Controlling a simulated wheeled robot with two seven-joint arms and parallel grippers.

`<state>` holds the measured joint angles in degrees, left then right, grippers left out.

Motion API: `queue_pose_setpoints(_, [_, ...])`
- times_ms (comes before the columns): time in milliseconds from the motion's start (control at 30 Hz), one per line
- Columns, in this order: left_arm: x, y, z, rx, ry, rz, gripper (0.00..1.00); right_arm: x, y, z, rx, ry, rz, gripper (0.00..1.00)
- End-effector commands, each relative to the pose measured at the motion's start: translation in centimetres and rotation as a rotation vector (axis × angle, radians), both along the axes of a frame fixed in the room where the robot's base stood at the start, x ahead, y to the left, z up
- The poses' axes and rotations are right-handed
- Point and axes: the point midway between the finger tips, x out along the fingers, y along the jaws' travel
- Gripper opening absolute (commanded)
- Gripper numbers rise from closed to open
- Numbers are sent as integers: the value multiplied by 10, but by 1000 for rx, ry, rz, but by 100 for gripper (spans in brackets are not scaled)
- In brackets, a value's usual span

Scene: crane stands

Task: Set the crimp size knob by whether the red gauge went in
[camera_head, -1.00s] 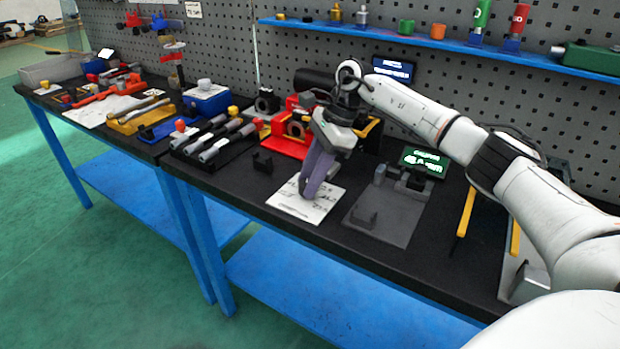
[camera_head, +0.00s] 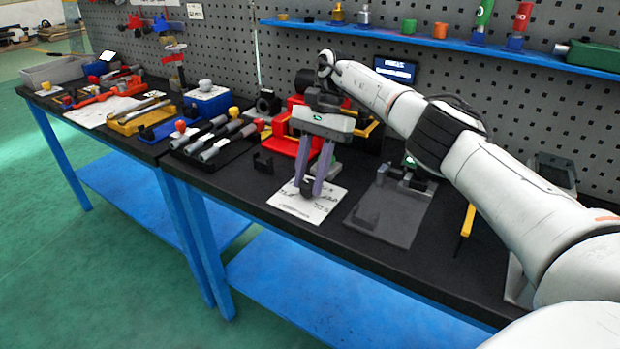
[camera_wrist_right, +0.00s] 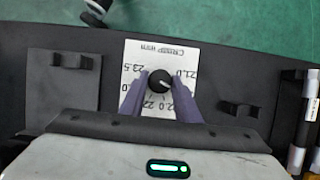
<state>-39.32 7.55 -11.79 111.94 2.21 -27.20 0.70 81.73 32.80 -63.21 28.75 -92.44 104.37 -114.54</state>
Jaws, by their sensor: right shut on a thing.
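The black crimp size knob (camera_wrist_right: 158,82) sits on a white card (camera_wrist_right: 133,58) with printed numbers, among them 23.5 and 21.0. A pale mark shows on the knob's top. The card (camera_head: 290,208) lies near the table's front edge in the head view. My right gripper (camera_head: 311,190) points down there; in the right wrist view its purple fingers (camera_wrist_right: 158,92) are closed on the knob from both sides. A red cylinder (camera_head: 523,15) with white lettering stands in a blue holder on the shelf; I cannot tell whether it is the red gauge. My left gripper is out of view.
A grey plate (camera_head: 398,225) with a small fixture lies right of the card. A rack of grey-handled tools (camera_head: 222,142) and a red fixture (camera_head: 283,140) stand to the left and behind. A green cylinder (camera_head: 482,12) stands on the blue shelf (camera_head: 440,42).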

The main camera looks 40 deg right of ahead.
Motion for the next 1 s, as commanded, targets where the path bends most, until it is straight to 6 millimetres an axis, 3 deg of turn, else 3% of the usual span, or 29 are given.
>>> queue_pose_setpoints(500, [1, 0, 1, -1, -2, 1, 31, 0, -1, 0, -3, -1, 19, 7])
queue_pose_setpoints(533, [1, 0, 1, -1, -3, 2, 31, 0, -1, 0, -3, -1, 19, 31])
queue_pose_setpoints(633, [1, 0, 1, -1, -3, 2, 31, 0, -1, 0, -3, -1, 19, 47])
queue_pose_setpoints(1000, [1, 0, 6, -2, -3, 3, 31, -1, -5, 6, -2, -1, 14, 47])
